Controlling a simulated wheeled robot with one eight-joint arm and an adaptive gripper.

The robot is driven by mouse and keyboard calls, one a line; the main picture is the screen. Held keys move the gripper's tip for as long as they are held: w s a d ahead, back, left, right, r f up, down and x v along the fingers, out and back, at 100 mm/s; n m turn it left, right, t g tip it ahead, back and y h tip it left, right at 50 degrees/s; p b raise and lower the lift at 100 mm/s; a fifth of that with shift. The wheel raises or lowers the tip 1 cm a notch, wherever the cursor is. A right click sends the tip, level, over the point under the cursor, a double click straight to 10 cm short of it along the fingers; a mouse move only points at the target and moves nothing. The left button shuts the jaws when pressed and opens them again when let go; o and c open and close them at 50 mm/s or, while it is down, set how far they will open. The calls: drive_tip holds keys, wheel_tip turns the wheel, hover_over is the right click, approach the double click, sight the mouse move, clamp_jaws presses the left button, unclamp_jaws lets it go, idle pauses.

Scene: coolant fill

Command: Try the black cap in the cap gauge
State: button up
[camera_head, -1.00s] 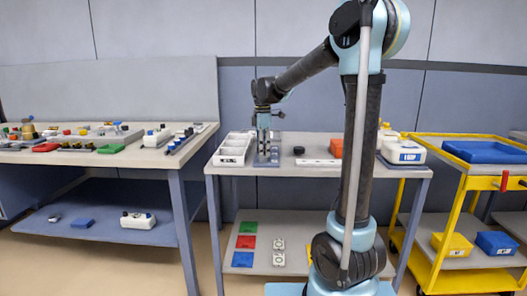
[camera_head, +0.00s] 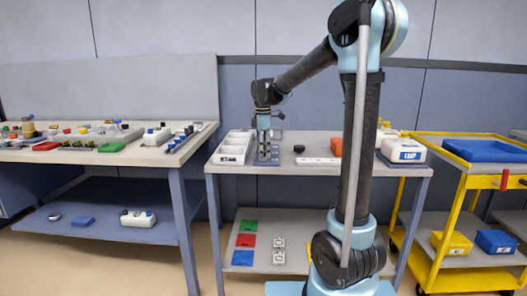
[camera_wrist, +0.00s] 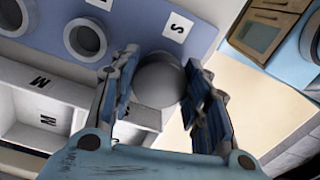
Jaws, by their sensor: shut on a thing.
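The cap gauge is a blue-grey plate with round ringed sockets and white letter labels; it lies on the middle table in the head view (camera_head: 274,161) and along the top of the wrist view (camera_wrist: 130,15). My gripper (camera_wrist: 155,92) is shut on a dark round cap (camera_wrist: 160,82), with a finger on each side of it. The cap is at the gauge end by the label "S". The socket under it is hidden, so I cannot tell whether it is seated or just above. In the head view my gripper (camera_head: 264,152) points down over the gauge.
A white compartment tray (camera_head: 232,149) stands left of the gauge, close to my fingers. A black round piece (camera_head: 299,149) and a white strip (camera_head: 318,161) lie to the right. An orange block (camera_head: 336,147) and a white box (camera_head: 403,151) stand farther right.

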drive_tip(key=shift+f, duration=0.6)
drive_tip(key=o, duration=1)
drive_tip(key=shift+c, duration=0.2)
wheel_tip(320, 180, up, 12)
drive_tip(key=shift+w, duration=0.15)
drive_tip(key=shift+a+f, duration=0.1)
